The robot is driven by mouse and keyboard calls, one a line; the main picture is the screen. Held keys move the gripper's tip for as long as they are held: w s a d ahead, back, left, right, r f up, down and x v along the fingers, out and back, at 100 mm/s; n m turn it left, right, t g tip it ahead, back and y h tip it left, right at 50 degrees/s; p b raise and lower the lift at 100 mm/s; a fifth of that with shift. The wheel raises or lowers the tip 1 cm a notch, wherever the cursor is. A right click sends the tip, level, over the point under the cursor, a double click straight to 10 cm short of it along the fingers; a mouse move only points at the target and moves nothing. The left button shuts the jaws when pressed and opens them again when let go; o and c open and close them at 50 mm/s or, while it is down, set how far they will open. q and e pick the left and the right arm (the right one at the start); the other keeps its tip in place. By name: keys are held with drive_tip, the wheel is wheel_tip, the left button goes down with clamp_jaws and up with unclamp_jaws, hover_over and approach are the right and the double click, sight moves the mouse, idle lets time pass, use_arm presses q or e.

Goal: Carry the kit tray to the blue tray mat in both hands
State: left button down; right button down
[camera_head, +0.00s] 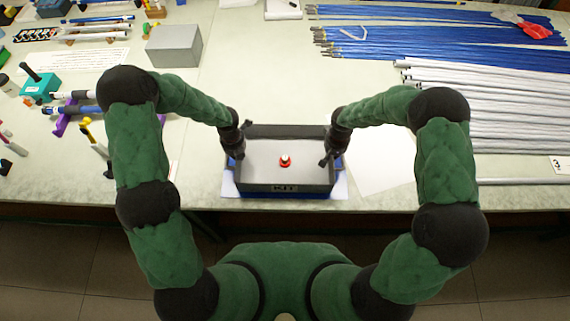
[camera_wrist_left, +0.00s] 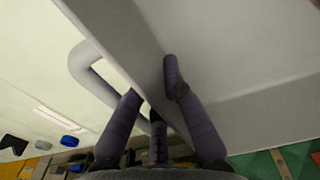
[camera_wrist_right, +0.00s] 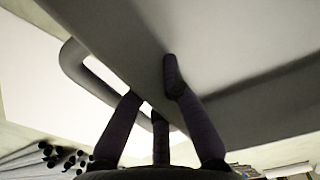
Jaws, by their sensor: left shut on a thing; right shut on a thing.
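The kit tray (camera_head: 260,180), a grey open box with a pale floor and a label on its front wall, is at the front edge of the table in the head view. A small red and white piece (camera_head: 285,161) stands in it. My left gripper (camera_head: 238,152) is shut on the tray's left side, and my right gripper (camera_head: 329,156) on its right side. The wrist views show fingers around the tray's wall and handle on the left (camera_wrist_left: 95,75) and right (camera_wrist_right: 85,75). Blue edges of what looks like the tray mat (camera_head: 232,162) show around the tray. I cannot tell whether the tray touches it.
Blue rods (camera_head: 430,42) and pale rods (camera_head: 480,105) lie at the right. A white sheet (camera_head: 380,165) lies right of the tray. A grey box (camera_head: 173,45), a teal block (camera_head: 40,85) and several tools stand at the left. The table behind the tray is clear.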

use_arm(q)
drive_tip(key=c, duration=1.8)
unclamp_jaws()
drive_tip(key=shift+f, duration=0.2)
use_arm(e)
drive_tip(key=c, duration=1.8)
unclamp_jaws()
drive_tip(key=shift+f, duration=0.15)
use_arm(q)
drive_tip(key=o, duration=0.4)
drive_tip(key=shift+r, duration=0.1)
use_arm(e)
drive_tip(key=o, duration=0.4)
drive_tip(key=shift+r, duration=0.55)
use_arm(q)
wheel_tip(320, 180, up, 12)
drive_tip(key=shift+f, duration=0.1)
use_arm(e)
wheel_tip(320, 180, up, 11)
